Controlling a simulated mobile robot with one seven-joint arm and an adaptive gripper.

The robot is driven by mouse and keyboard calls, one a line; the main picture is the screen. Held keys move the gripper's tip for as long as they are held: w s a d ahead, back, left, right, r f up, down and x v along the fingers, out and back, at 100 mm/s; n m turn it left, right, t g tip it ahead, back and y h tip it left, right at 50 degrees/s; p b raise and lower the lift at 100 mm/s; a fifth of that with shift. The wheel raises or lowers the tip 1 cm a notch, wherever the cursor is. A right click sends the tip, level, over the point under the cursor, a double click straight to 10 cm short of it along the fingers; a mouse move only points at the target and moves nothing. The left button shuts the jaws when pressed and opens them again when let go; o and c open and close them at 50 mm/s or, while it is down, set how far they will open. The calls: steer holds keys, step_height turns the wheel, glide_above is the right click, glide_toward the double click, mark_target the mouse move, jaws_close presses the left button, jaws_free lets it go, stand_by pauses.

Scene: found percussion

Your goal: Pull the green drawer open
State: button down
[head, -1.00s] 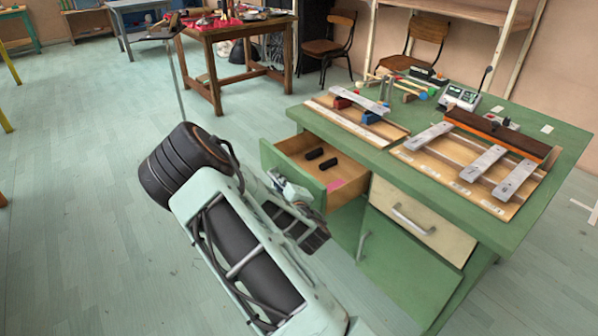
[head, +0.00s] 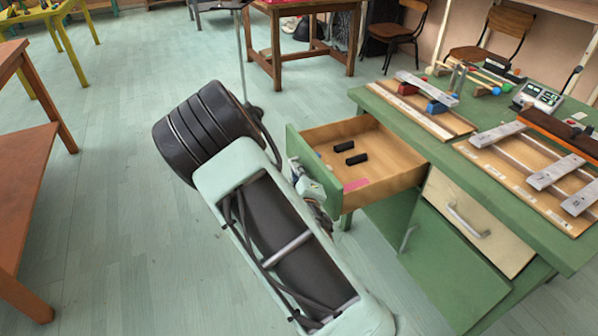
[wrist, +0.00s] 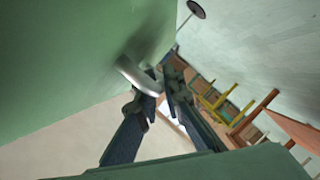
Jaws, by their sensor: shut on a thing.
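The green drawer (head: 308,158) stands well out from the green desk, with its wooden inside showing. Two black blocks (head: 350,153) and a pink slip (head: 356,184) lie in it. In the wrist view the drawer's green front (wrist: 75,60) fills the upper left, with a curved metal handle (wrist: 136,76) on it. My gripper (wrist: 155,90) is shut on this handle. In the head view my gripper (head: 308,188) is at the outer side of the drawer front, and my arm partly hides it; the handle is hidden there.
The green desk (head: 385,93) carries metal bars on wooden boards, mallets and a small device. A cream drawer (head: 470,222) and a green cupboard door (head: 440,255) below are shut. An orange-brown table (head: 25,190) stands at left. The floor between is clear.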

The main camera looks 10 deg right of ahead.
steer(key=shift+f, duration=0.1)
steer(key=c, duration=2.3)
jaws_free()
steer(key=shift+s, duration=0.1)
steer(key=v, duration=0.7)
steer(key=shift+s, duration=0.2)
